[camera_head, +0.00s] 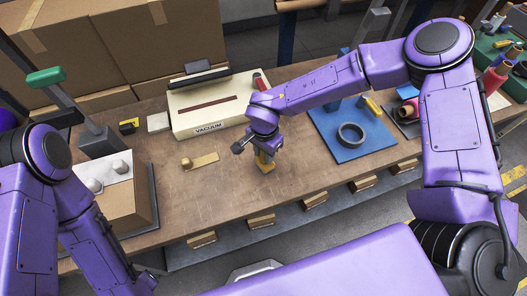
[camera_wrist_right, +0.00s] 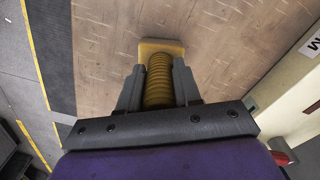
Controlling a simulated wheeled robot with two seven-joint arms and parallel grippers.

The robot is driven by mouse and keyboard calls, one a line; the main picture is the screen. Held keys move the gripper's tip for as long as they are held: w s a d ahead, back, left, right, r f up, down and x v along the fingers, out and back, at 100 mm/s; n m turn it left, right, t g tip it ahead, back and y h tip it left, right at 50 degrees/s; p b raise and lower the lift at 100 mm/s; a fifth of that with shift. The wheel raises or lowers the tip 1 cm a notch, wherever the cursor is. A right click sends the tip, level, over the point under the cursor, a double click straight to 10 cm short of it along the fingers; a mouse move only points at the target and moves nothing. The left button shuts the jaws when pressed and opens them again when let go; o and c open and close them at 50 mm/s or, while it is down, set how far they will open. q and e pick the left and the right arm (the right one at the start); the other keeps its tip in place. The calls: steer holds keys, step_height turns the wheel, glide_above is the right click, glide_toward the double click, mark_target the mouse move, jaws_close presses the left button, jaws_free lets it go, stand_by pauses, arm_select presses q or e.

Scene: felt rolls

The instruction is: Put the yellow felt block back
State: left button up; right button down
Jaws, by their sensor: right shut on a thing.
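The yellow felt block (camera_head: 265,164) is under my right gripper (camera_head: 264,152), over the middle of the workbench (camera_head: 225,205). In the right wrist view, my right gripper (camera_wrist_right: 158,88) is shut on the block's ribbed yellow upper part (camera_wrist_right: 158,75). Its flat, wider yellow base (camera_wrist_right: 161,47) shows beyond the fingertips. I cannot tell whether the base touches the bench or hangs just above it. My left arm reaches down at the left of the head view, and its fingers are not seen.
A cream vacuum box (camera_head: 208,112) stands behind the gripper. A tan plate with a knob (camera_head: 203,160) lies to its left. A blue mat (camera_head: 333,145) with a dark ring (camera_head: 351,135) lies to the right. The bench front is mostly clear.

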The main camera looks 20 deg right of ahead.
steer(key=shift+f, duration=0.4)
steer(key=c, duration=0.7)
jaws_free()
step_height(320, 180, up, 10)
steer(key=shift+r+b, duration=0.25)
steer(key=shift+b, duration=0.9)
